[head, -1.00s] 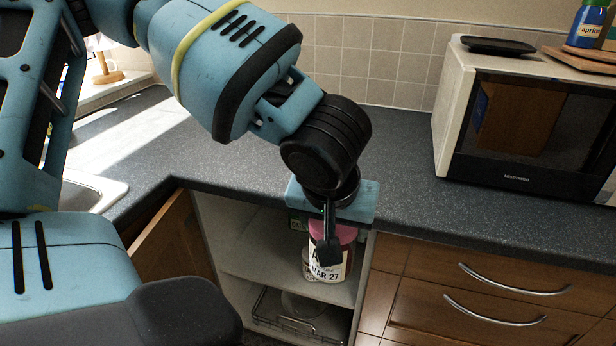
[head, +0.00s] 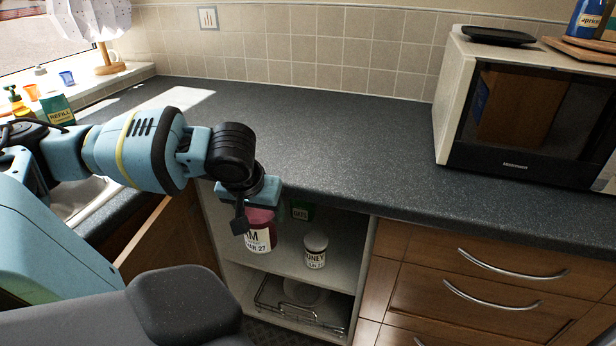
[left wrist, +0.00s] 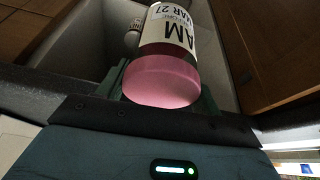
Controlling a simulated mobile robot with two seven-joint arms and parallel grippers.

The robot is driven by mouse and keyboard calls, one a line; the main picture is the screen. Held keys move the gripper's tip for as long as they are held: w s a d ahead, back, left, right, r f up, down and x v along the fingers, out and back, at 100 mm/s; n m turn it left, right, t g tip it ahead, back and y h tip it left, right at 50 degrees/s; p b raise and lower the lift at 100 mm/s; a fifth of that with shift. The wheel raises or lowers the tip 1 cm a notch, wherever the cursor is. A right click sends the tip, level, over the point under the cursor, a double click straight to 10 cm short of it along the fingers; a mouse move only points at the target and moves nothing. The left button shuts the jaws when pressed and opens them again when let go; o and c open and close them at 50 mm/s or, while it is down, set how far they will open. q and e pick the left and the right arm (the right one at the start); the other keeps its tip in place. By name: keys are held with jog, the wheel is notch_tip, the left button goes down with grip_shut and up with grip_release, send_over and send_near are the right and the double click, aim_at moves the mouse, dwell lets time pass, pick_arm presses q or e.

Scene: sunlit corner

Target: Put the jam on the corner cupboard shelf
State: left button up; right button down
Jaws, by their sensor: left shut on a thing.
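The jam (head: 260,232) is a jar with a pink lid and a white label reading "AM" and "27". My left gripper (head: 252,212) is shut on it and holds it upright in front of the open corner cupboard. In the left wrist view the jam (left wrist: 166,72) sits between the fingers, its pink lid nearest the camera. The cupboard's upper shelf (head: 285,262) is pale and lies behind and right of the jar. I cannot tell whether the jar touches the shelf. My right gripper is not in view.
A white-lidded jar (head: 315,250) and a green box (head: 302,211) stand on the shelf. A wire rack (head: 290,312) is below. The open wooden door (head: 160,243) is at left, drawers (head: 480,290) at right. The dark worktop (head: 330,150) overhangs the opening.

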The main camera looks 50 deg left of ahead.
pick_arm(q)
jog(key=w+d+m+h, duration=0.1)
jog(key=w+d+m, duration=0.1)
jog(key=d, duration=1)
jog(key=w+d+m+t+h, duration=0.1)
jog(key=d+m, duration=0.3)
jog(key=d, duration=0.7)
jog(key=shift+w+d+r+m, duration=0.15)
jog(key=shift+w+d+m, duration=0.25)
jog(key=shift+w, duration=0.4)
jog(key=shift+a, duration=0.15)
